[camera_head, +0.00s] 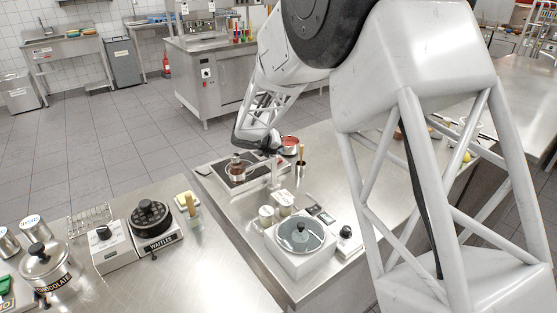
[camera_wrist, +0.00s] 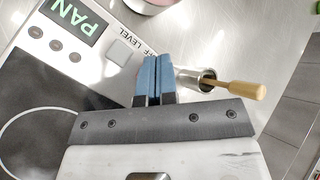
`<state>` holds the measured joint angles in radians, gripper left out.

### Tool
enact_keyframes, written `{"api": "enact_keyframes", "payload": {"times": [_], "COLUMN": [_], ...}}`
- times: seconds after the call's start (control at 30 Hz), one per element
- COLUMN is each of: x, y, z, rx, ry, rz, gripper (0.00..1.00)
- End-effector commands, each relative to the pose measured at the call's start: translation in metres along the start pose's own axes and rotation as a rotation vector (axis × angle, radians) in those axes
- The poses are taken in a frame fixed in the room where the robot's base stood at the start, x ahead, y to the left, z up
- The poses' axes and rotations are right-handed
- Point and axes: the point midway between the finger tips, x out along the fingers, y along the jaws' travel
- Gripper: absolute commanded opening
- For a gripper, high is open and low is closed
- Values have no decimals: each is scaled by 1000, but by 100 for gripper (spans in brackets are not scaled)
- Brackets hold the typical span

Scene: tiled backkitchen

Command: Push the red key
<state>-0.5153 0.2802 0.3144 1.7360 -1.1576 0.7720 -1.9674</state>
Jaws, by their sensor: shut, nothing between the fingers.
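The control panel (camera_wrist: 92,47) of a cooking hob fills the upper left of the wrist view. It carries a lit display reading PAN (camera_wrist: 75,18), several small dark round keys (camera_wrist: 56,45), a grey square key (camera_wrist: 119,51) and the words OFF and LEVEL. No key is clearly red in either view; the fingers cover part of the panel's right end. My gripper (camera_wrist: 154,60) has blue fingers, shut together and empty, over that right end just right of the grey key. Whether they touch the panel I cannot tell. In the head view the hob (camera_head: 221,175) is partly hidden by my arm.
A metal cup (camera_wrist: 188,80) holding a wooden-handled tool (camera_wrist: 245,90) stands right beside the fingers. A red pot (camera_head: 290,143) stands behind the hob, and a glass vessel (camera_head: 237,168) is on it. A lidded white appliance (camera_head: 300,258) stands nearer on the counter.

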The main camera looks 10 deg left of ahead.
Motion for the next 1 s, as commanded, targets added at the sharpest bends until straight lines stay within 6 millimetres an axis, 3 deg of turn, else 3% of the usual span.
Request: {"api": "enact_keyframes", "payload": {"times": [1.0], "x": [7], "y": [5], "z": [-5], "rx": [0], "ry": [0], "rz": [0], "gripper": [0]}}
